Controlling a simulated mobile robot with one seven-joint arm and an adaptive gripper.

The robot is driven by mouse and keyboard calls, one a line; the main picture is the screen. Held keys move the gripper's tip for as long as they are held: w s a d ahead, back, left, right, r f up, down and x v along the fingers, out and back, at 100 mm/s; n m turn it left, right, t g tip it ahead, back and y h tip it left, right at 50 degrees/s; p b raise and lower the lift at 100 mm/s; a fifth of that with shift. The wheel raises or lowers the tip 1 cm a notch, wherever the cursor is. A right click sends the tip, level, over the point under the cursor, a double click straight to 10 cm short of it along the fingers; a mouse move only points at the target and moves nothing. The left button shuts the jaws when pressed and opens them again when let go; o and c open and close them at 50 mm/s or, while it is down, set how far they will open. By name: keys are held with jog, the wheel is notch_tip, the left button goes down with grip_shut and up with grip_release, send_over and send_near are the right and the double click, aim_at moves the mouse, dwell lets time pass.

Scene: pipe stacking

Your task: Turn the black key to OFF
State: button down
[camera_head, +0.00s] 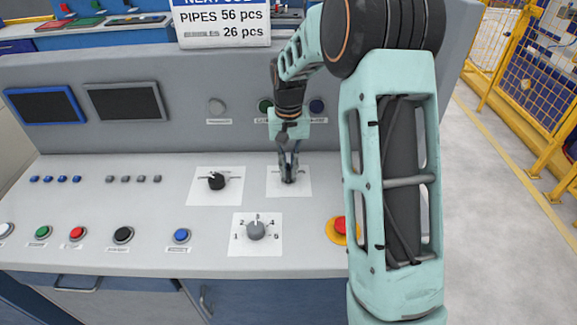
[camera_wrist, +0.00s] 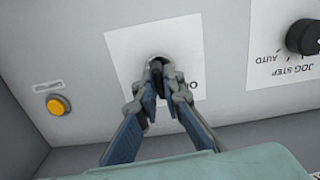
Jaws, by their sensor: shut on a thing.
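The black key (camera_wrist: 157,67) sits in a round metal lock on a white label plate (camera_wrist: 197,58), seen in the wrist view. My gripper (camera_wrist: 160,84) is shut on the key, with its two fingertips on either side of it. In the head view my gripper (camera_head: 289,178) reaches down onto the white plate (camera_head: 303,187) on the sloped panel, and the fingers hide most of the key. Part of the plate's lettering shows upside down beside the fingers in the wrist view; the key's exact angle is hard to tell.
A black selector knob (camera_head: 216,181) is left of the key, and a grey numbered dial (camera_head: 256,230) is below it. A red emergency button (camera_head: 341,225) is partly behind my arm. A blue button (camera_head: 181,236) and several others line the panel's front. Two dark screens are at the back left.

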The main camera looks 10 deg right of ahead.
aim_at(288, 166)
jog(key=n, duration=0.4)
jog(key=shift+n, duration=0.3)
jog(key=shift+n+p, duration=0.45)
jog(key=shift+n, duration=1.45)
jog(key=c, duration=2.1)
grip_release()
jog(key=shift+r, duration=0.1)
notch_tip(288, 166, up, 12)
jog(key=shift+f, duration=0.1)
